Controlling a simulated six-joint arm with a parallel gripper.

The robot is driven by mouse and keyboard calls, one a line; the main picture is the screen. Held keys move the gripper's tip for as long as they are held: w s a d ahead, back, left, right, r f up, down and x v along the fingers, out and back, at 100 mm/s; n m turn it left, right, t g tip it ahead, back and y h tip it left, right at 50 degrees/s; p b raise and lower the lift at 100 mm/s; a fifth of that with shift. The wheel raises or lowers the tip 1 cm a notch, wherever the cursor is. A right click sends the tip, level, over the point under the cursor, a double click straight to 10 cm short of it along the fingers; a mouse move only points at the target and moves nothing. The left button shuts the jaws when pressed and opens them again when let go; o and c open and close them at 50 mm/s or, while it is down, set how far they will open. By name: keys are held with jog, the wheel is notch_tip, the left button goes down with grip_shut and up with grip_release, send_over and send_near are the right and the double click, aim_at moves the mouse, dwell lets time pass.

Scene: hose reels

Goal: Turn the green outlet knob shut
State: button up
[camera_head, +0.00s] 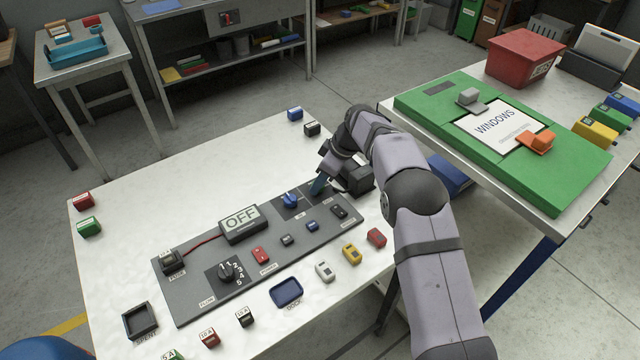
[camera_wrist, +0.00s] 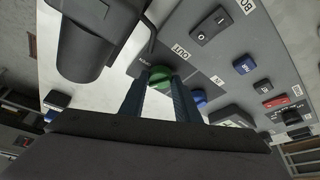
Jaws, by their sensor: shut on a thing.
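The green outlet knob (camera_wrist: 160,77) shows in the wrist view, on the grey panel beside an "OUT" label. The two blue fingers of my gripper (camera_wrist: 160,84) are on either side of it, shut on it. In the head view my gripper (camera_head: 318,184) reaches down to the far right end of the panel (camera_head: 205,302) and hides the green knob. Whether the knob is at its open or shut setting I cannot tell.
A blue knob (camera_head: 291,200) stands just left of my gripper. An "OFF" display (camera_head: 240,222), a numbered dial (camera_head: 227,271) and several small buttons are on the panel. Small coloured blocks and a blue tray (camera_head: 286,292) lie in front of it.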

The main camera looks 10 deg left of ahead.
jog(key=shift+w+n+g+p, duration=0.1)
jog(key=shift+n+g+p, duration=0.3)
jog(key=shift+n, duration=0.6)
jog(key=o, duration=1)
jog(key=shift+o, duration=0.2)
jog(key=b+v, duration=0.1)
jog(key=v, duration=0.6)
jog(key=shift+r+b, duration=0.15)
jog(key=shift+b, duration=0.15)
jog(key=shift+d, duration=0.15)
